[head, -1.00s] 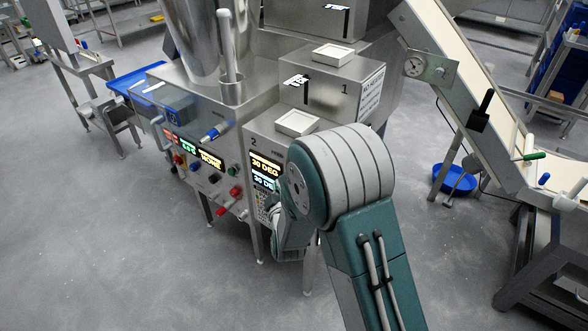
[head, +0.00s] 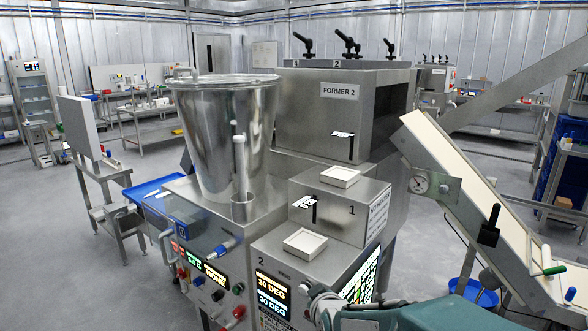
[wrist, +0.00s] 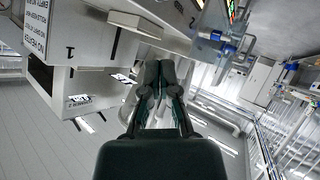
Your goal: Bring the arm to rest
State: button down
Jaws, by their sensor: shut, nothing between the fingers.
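My arm (head: 445,314), teal and grey, runs along the bottom edge of the head view, right of centre, in front of the machine numbered 2. My gripper (wrist: 160,66) shows in the middle of the wrist view, with its dark fingers together and nothing between them. It appears apart from the machine surfaces around it. In the head view I cannot make out the fingers clearly.
The steel machine (head: 329,91) labelled FORMER 2 stands behind a hopper (head: 224,135). Small white trays (head: 304,243) sit on the steel boxes. An inclined conveyor (head: 470,190) rises on the right. A blue tray (head: 153,188) and open grey floor (head: 60,255) lie left.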

jog(key=s+d+r+m+g, duration=0.2)
jog(key=s+d, duration=0.1)
jog(key=s, duration=0.5)
jog(key=s+d+r+m+g+h, duration=0.1)
jog(key=s+d, duration=0.3)
jog(key=s, duration=0.5)
jog(key=s+d+r+m+g+h, duration=0.1)
jog(key=s+d+r+m+g, duration=0.2)
jog(key=s, duration=0.6)
jog(key=shift+s+d+m+g, duration=0.15)
jog(key=shift+d+m+g, duration=0.15)
jog(key=shift+m, duration=0.1)
dwell(2.7)
